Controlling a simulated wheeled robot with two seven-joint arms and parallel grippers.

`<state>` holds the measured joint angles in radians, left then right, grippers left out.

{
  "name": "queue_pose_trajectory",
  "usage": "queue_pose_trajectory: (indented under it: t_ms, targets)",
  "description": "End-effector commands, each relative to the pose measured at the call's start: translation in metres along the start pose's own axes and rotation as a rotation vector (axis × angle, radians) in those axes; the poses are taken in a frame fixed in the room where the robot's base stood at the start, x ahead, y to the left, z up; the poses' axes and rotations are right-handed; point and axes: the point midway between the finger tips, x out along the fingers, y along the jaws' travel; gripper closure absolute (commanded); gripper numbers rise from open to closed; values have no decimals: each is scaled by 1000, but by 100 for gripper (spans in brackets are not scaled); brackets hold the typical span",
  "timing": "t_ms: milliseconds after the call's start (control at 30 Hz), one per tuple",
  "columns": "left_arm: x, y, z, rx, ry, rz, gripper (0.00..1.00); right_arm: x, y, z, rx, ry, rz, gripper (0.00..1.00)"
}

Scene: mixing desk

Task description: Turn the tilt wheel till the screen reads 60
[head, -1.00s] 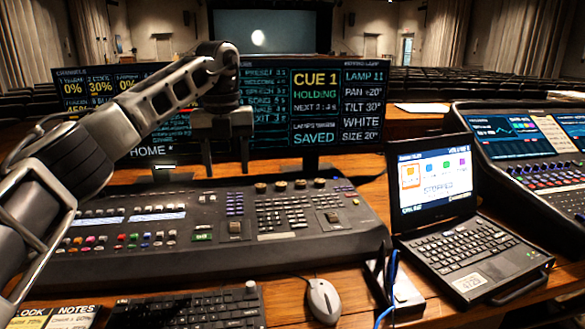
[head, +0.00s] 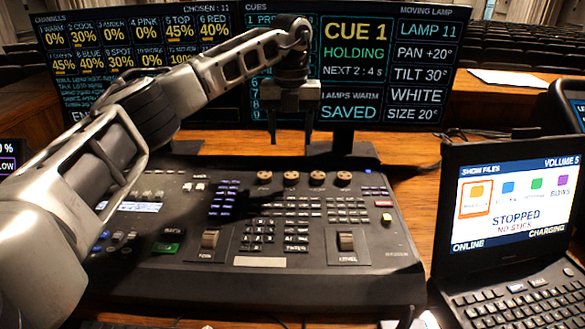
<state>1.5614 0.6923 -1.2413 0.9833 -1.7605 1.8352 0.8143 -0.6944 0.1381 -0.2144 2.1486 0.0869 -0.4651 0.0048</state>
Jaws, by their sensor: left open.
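The moving lamp screen (head: 423,75) shows TILT 30°, PAN +20° and SIZE 20°. A row of small brown round wheels (head: 317,179) sits along the back of the dark mixing desk (head: 400,262); their labels are too small to read, so I cannot tell which is the tilt wheel. My left gripper (head: 290,138) points down above and behind this row, in front of the screens. Its two fingers are apart with nothing between them, and it appears clear of the wheels. My right gripper is not in view.
A laptop (head: 516,170) stands right of the desk, its screen reading STOPPED. Two larger wheels (head: 346,241) (head: 210,240) sit lower on the desk, with many buttons around. The monitors stand close behind the gripper. Bare wooden table (head: 405,190) shows between desk and laptop.

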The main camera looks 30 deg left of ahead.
Motion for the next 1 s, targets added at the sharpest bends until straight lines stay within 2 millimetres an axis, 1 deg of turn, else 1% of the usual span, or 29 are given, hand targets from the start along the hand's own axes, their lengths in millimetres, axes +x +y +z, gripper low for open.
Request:
queue_pose_trajectory:
  t_ms: [33,200,300,400,500,600,867,967,1000]
  targets:
    - [13,1,0,0,2,2,46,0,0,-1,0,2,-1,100]
    - [48,0,-1,-1,3,1,46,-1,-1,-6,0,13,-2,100]
    - [65,0,-1,0,2,1,46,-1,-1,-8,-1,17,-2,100]
    - [78,0,0,-1,1,0,46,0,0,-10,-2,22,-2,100]
    - [86,0,0,-1,0,1,46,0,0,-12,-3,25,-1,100]
    - [90,0,0,0,-1,0,46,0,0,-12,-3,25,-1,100]
    - [91,0,0,0,-1,0,46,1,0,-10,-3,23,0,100]
    - [91,0,0,0,-1,0,71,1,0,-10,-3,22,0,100]
    - [91,0,0,0,-1,0,82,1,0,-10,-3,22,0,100]
